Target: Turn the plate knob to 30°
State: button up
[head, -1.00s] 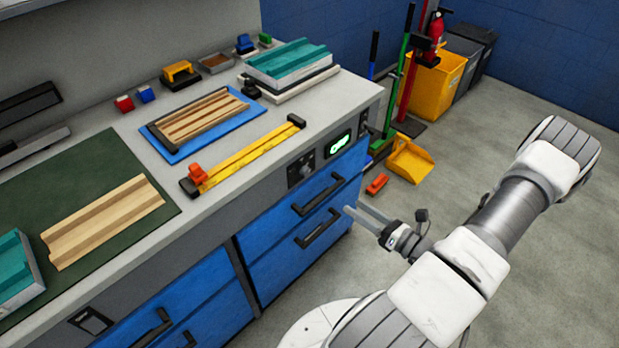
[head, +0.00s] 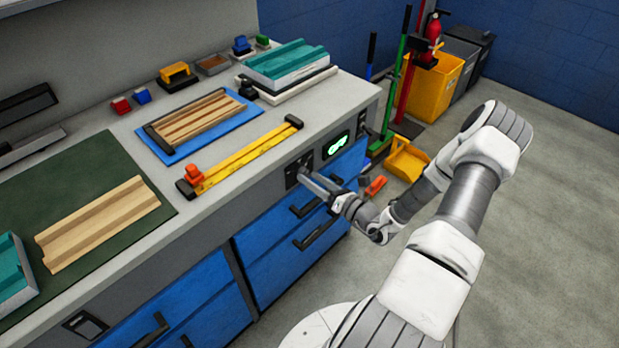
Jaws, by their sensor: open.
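The black knob panel (head: 292,173) is set in the grey front edge of the workbench, above the blue drawers. The knob itself is mostly hidden behind my gripper's fingertips, so its angle cannot be read. My gripper (head: 309,177) is open, with its fingers pointing left at the knob panel. The fingertips are at or very near the knob; I cannot tell whether they touch it. A small display with green lit characters (head: 335,146) is right of the knob panel; its text is too small to read.
Blue drawers with black handles (head: 317,230) lie just below my gripper. A yellow bar clamp (head: 250,157) lies on the bench above the panel. A blue mat with a wooden piece (head: 213,128) is behind it. The floor at right is clear.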

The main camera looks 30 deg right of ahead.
jog(key=shift+w+a, duration=0.25)
jog(key=shift+w, duration=0.45)
grip_shut()
